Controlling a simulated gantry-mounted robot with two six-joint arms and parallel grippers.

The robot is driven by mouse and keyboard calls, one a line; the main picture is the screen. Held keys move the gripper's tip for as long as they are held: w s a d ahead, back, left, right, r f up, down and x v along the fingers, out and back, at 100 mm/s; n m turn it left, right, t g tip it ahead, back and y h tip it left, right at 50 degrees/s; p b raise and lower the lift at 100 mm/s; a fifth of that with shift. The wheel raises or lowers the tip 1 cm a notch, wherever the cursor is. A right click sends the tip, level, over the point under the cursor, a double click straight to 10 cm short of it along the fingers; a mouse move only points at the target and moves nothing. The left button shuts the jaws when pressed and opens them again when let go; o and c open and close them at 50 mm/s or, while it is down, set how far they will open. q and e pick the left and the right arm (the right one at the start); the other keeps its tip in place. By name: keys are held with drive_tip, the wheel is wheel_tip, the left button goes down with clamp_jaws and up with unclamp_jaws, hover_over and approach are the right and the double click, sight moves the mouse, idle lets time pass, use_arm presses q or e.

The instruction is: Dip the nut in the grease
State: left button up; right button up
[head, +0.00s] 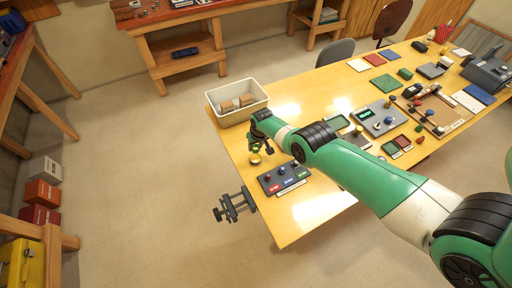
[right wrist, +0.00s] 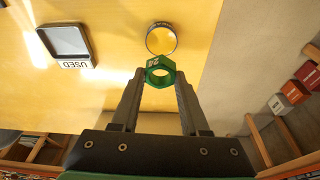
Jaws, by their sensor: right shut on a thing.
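My right gripper (head: 262,147) is over the near left end of the yellow table. In the right wrist view my right gripper (right wrist: 160,80) is shut on a green hexagonal nut (right wrist: 160,72), held at the fingertips with its hole showing and a small pale marking on one face. A small round tin (right wrist: 161,38) with a metal rim and yellowish inside, which looks like the grease, lies just beyond the nut. The tin (head: 255,159) also shows in the head view, just below the gripper. The nut appears apart from the tin; the height between them is unclear. My left gripper is out of view.
A dark-rimmed tray (right wrist: 65,40) labelled USED lies left of the tin in the wrist view. In the head view a white bin (head: 237,116) stands behind the gripper, a grey button panel (head: 284,178) to its right, and a dark vise (head: 234,206) at the table edge.

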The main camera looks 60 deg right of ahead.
sight(255, 157)
drive_tip(key=shift+s+a+b+x, duration=0.15)
drive_tip(key=shift+b+x, duration=0.75)
drive_tip(key=shift+s+a+b+x, duration=0.15)
drive_tip(key=shift+b+x, duration=0.7)
drive_tip(key=shift+x, duration=0.1)
drive_tip(key=shift+s+a+b+x, duration=0.15)
drive_tip(key=shift+s+b+x, duration=0.05)
drive_tip(key=shift+b+x, duration=0.7)
drive_tip(key=shift+b+x, duration=0.5)
drive_tip(key=shift+x, duration=0.25)
drive_tip(key=shift+s+a, duration=0.1)
drive_tip(key=shift+s, duration=0.05)
drive_tip(key=w+d+p+v, duration=0.1)
drive_tip(key=p+v, duration=0.5)
drive_tip(key=p, duration=0.1)
drive_tip(key=shift+r, duration=0.6)
